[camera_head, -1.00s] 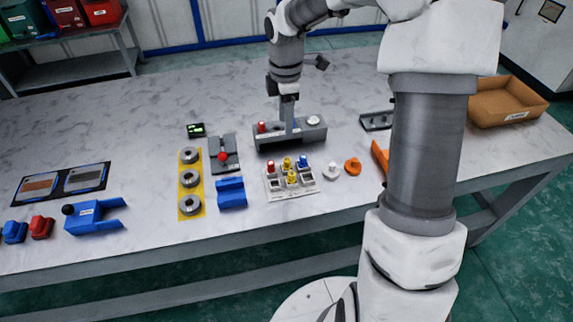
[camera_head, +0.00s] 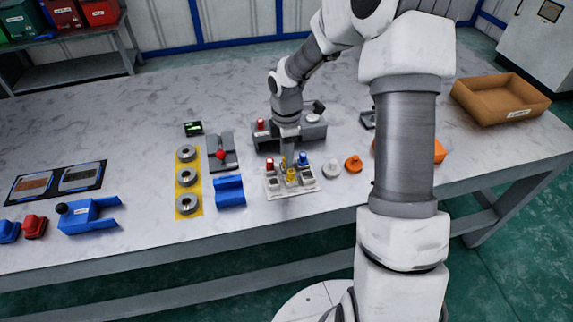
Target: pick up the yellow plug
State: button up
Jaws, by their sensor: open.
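A white tray (camera_head: 275,191) on the table holds small coloured plugs: a red plug (camera_head: 269,164) at its left, a blue plug (camera_head: 303,159) at its right, and yellow parts in the middle. My gripper (camera_head: 288,164) points down over the middle of this tray. The rear yellow plug (camera_head: 283,164) is partly hidden by my gripper's fingers. Another yellow part (camera_head: 292,176) shows just in front of them. My gripper is open; whether its fingers touch the rear yellow plug is too small to tell.
A grey block (camera_head: 262,142) with a red piece stands behind the tray.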

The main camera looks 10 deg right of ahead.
grip_shut()
jog(key=shift+r, duration=0.1)
dwell(0.4)
